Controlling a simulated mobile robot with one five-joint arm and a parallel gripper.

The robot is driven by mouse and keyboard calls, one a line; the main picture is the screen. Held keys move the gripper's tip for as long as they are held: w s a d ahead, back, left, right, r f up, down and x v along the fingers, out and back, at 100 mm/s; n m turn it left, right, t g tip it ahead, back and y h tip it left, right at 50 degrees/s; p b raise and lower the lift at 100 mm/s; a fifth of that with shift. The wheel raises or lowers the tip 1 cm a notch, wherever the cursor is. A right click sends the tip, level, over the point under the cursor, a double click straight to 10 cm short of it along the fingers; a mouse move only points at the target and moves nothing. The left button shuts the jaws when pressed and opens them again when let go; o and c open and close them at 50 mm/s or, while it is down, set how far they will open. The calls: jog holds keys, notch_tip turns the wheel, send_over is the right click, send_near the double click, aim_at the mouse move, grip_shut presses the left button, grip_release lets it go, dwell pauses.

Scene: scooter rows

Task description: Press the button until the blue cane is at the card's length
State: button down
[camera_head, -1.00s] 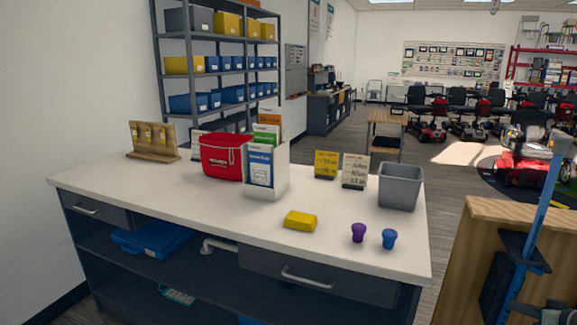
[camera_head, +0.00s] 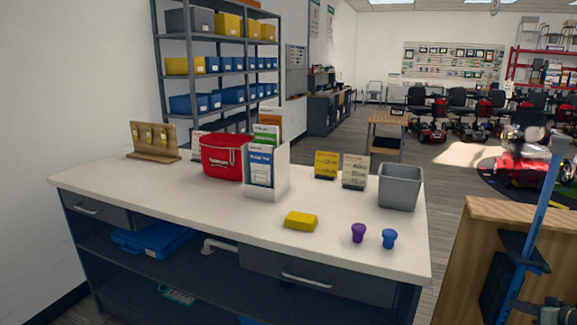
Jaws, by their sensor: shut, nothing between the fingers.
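A blue pole with a short crosspiece on top, which looks like the blue cane (camera_head: 539,215), leans slightly at the right edge beside a wooden block. Its lower end is cut off by the frame. A black bracket sits against it, and I cannot make out a button on it. A beige card (camera_head: 354,172) with handwritten lines stands on the counter; its writing is too small to read surely. A yellow card (camera_head: 326,165) stands to its left. My gripper is not in view.
On the white counter (camera_head: 215,208) are a purple knob-like piece (camera_head: 358,232), a blue one (camera_head: 389,238), a yellow block (camera_head: 300,221), a grey bin (camera_head: 400,187), a leaflet holder (camera_head: 267,178) and a red pouch (camera_head: 222,157). A wooden block (camera_head: 510,225) stands right of the counter, across a floor gap.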

jog(key=shift+w+r, duration=0.15)
jog(key=shift+s+a, duration=0.3)
jog(key=shift+s, duration=0.35)
jog(key=shift+f, duration=0.2)
jog(key=s+a, duration=0.2)
jog(key=s, duration=0.3)
jog(key=shift+s+a, duration=0.2)
jog(key=shift+s, duration=0.15)
dwell(3.1)
